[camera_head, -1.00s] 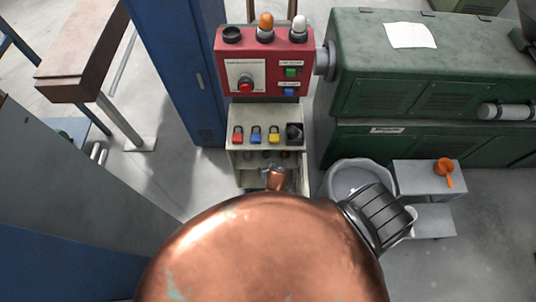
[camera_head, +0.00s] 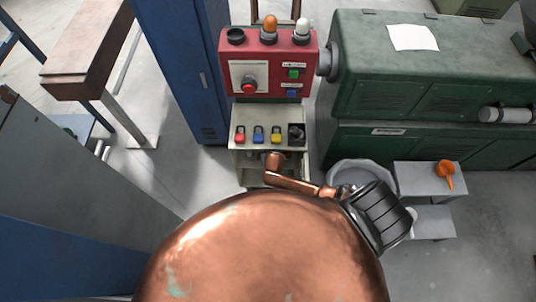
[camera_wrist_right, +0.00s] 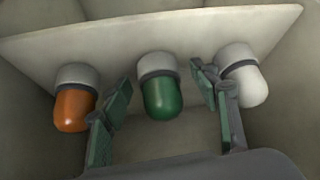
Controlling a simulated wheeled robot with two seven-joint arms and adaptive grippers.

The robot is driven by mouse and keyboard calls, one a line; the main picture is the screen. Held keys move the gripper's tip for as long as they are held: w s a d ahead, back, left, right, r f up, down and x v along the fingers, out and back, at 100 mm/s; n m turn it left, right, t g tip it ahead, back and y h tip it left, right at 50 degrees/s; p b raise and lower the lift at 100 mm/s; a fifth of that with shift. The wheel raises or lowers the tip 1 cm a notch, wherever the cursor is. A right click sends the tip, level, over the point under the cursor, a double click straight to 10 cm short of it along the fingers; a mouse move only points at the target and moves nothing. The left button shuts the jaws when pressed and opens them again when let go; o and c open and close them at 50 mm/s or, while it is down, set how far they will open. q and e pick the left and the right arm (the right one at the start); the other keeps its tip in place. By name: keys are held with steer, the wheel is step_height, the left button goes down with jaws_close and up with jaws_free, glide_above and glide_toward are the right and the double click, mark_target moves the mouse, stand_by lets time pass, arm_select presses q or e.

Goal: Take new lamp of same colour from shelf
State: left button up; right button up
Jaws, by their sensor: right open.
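In the right wrist view, a green lamp (camera_wrist_right: 161,98) with a grey collar sits on a pale ledge, between an orange lamp (camera_wrist_right: 73,108) and a white lamp (camera_wrist_right: 244,84). My right gripper (camera_wrist_right: 160,80) is open, with one finger on each side of the green lamp; a gap shows on both sides. In the head view, the shelf cabinet (camera_head: 243,168) stands below a red lamp panel (camera_head: 232,60). The panel carries an orange lamp (camera_head: 269,25), a white lamp (camera_head: 303,27) and an empty-looking black socket (camera_head: 236,37). The right gripper is hidden there; the left is not in view.
Coloured padlocks (camera_head: 258,134) and a dark item (camera_head: 297,134) sit on the cabinet top. A grey bin (camera_head: 345,170) and a step stand (camera_head: 425,178) with an orange object (camera_head: 446,172) are to the right. A green machine (camera_head: 420,75) and blue locker (camera_head: 180,60) flank the panel.

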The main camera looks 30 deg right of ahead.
steer(key=shift+c, duration=0.3)
steer(key=c, duration=1.2)
steer(key=shift+r, duration=0.2)
